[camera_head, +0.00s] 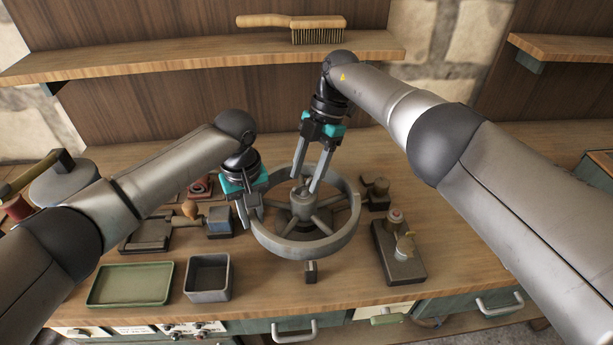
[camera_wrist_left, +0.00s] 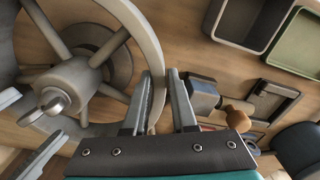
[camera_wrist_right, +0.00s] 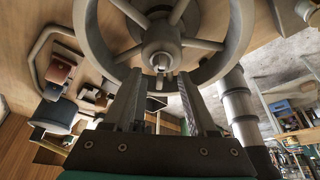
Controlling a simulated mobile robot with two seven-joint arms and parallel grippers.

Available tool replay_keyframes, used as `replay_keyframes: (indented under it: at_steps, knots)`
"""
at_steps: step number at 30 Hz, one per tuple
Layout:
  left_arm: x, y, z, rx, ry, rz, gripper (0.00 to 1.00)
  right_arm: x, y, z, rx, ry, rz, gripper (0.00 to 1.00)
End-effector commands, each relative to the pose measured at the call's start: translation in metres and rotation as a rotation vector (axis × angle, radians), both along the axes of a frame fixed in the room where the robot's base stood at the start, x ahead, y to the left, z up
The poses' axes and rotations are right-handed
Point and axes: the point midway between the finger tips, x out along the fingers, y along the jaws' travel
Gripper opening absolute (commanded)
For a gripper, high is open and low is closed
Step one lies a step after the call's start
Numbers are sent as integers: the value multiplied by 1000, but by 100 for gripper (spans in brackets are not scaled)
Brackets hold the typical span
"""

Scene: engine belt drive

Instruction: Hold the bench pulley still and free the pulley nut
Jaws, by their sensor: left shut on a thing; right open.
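The bench pulley (camera_head: 330,243) is a large grey spoked wheel in the middle of the bench. The pulley nut (camera_wrist_left: 52,103) is a small winged piece on its hub, and it also shows in the right wrist view (camera_wrist_right: 161,62). My left gripper (camera_head: 252,210) is shut on the pulley's rim at its left side; the rim passes between the fingers in the left wrist view (camera_wrist_left: 160,90). My right gripper (camera_head: 306,185) is open and points down at the hub. Its fingertips (camera_wrist_right: 161,78) are on either side of the nut; I cannot tell whether they touch it.
A green tray (camera_head: 131,284) and a grey open box (camera_head: 208,278) stand at the front left. A dark block with brass-coloured fittings (camera_head: 400,262) stands to the right of the pulley. A brush (camera_head: 318,32) lies on the shelf.

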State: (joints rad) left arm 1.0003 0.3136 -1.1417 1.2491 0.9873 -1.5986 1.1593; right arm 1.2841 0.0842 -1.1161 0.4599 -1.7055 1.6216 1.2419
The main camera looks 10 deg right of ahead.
Motion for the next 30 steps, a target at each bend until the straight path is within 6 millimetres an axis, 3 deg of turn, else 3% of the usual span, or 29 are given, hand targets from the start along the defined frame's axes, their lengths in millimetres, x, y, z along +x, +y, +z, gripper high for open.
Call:
replay_keyframes:
  at_steps: [9, 15, 30]
  knots:
    - [0, -7, 2, -15, -5, -10, 0, 0, 0, 57, -2, -4, 1, 58]
    - [0, -7, 2, -15, -5, -10, 0, 0, 1, 81, -3, -3, 1, 58]
    - [0, -7, 2, -15, -5, -10, 0, -1, 2, 85, -18, -8, 4, 59]
